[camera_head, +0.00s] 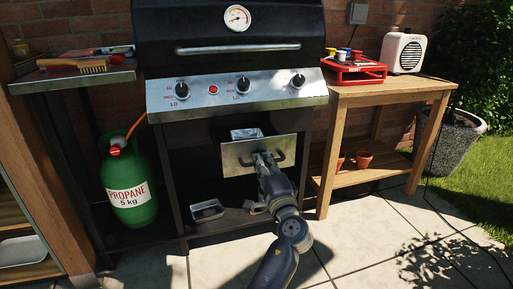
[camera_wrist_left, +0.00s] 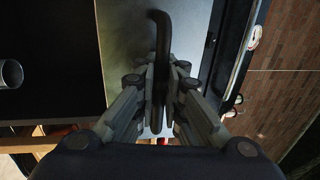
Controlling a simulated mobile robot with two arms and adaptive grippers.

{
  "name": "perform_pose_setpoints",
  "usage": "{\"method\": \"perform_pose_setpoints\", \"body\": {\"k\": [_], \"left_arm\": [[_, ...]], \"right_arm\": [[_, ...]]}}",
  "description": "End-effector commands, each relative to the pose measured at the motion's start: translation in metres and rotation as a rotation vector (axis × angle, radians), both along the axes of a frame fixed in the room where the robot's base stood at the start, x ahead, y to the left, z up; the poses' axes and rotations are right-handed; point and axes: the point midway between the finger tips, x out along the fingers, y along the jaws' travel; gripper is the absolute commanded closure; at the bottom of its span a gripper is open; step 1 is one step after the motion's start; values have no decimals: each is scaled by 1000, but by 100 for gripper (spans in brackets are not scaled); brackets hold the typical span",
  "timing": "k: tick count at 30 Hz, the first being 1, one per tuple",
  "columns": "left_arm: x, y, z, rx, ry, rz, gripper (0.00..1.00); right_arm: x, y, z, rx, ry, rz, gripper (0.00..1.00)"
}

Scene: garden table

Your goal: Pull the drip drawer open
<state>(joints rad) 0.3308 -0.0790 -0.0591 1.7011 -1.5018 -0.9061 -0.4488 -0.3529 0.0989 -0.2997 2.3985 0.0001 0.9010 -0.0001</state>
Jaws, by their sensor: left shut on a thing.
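The drip drawer (camera_head: 236,156) has a metal front with a dark bar handle (camera_head: 245,163). It sits under the control panel of the grill and stands out from the body, with a foil tray (camera_head: 246,133) visible inside. My left gripper (camera_head: 264,158) is at the handle, right of its middle. In the left wrist view, the fingers (camera_wrist_left: 160,80) are shut on the dark handle (camera_wrist_left: 160,25), one on each side, with the metal drawer front (camera_wrist_left: 120,40) behind. My right gripper is not in view.
The black grill (camera_head: 230,30) stands against a brick wall. A green propane bottle (camera_head: 130,180) is at its left. A wooden side table (camera_head: 400,88) is at its right. A small metal tray (camera_head: 207,210) lies below the drawer. Paving in front is mostly free.

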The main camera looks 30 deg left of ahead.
Motion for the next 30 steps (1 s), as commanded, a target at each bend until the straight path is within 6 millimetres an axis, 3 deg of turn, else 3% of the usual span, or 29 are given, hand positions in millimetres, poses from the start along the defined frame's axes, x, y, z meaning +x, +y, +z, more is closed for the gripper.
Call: {"method": "perform_pose_setpoints", "body": {"k": [3,10,27,29,30], "left_arm": [[-16,-19,-2,-4,4,-1,100],[-35,-41,-3,-5,4,0,100],[-42,-49,-3,-3,5,1,100],[-42,-49,-3,-3,5,1,83],[-42,-49,-3,-3,5,1,83]], "right_arm": [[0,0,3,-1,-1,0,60],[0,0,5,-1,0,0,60],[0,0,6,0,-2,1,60],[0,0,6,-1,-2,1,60],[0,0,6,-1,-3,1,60]]}}
